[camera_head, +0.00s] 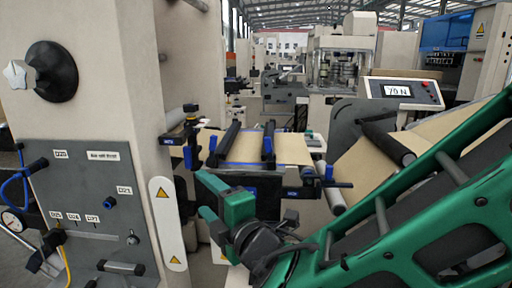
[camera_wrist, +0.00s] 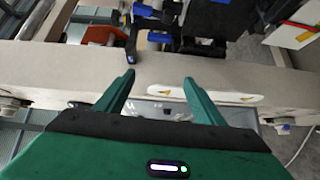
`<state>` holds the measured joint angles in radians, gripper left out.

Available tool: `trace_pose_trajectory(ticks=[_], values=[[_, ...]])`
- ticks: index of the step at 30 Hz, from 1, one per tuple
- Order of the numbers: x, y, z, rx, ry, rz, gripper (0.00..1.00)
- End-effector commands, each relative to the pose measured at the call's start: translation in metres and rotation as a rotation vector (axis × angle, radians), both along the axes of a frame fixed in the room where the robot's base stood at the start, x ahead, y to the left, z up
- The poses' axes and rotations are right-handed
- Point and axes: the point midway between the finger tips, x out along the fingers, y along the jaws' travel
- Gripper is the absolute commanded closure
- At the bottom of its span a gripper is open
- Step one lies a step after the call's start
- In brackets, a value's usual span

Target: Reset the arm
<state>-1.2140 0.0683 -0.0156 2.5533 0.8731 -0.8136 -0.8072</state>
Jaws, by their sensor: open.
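My gripper (camera_wrist: 158,78) shows in the wrist view with its two green fingers apart and nothing between them. The fingers point at a beige machine beam (camera_wrist: 230,78) that crosses the view behind them. In the head view my green arm comes in from the lower right, and its green end (camera_head: 236,206) is low in the middle, in front of the kraft web and rollers.
A brown kraft web (camera_head: 260,148) runs over dark rollers with blue fittings close behind my arm. A beige machine frame (camera_head: 105,120) with a black knob (camera_head: 52,72) stands at the left. A "70 N" display (camera_head: 398,91) stands at the right.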

Motion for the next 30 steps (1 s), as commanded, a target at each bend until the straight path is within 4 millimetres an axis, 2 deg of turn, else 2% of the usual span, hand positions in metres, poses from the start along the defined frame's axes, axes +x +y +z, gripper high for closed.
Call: trace_pose_trajectory(ticks=[8,11,14,17,18,22,26,30], values=[[0.039,-0.053,-0.013,0.04,0.127,-0.162,0.38],[0.055,-0.083,-0.019,0.063,0.187,-0.242,0.38],[0.071,-0.122,-0.028,0.097,0.264,-0.346,0.38],[0.087,-0.177,-0.042,0.153,0.369,-0.489,0.38],[0.091,-0.202,-0.048,0.182,0.417,-0.556,0.38],[0.092,-0.283,-0.07,0.288,0.574,-0.771,0.38],[0.075,-0.353,-0.09,0.408,0.721,-0.974,0.38],[0.042,-0.416,-0.109,0.551,0.872,-1.183,0.38]])
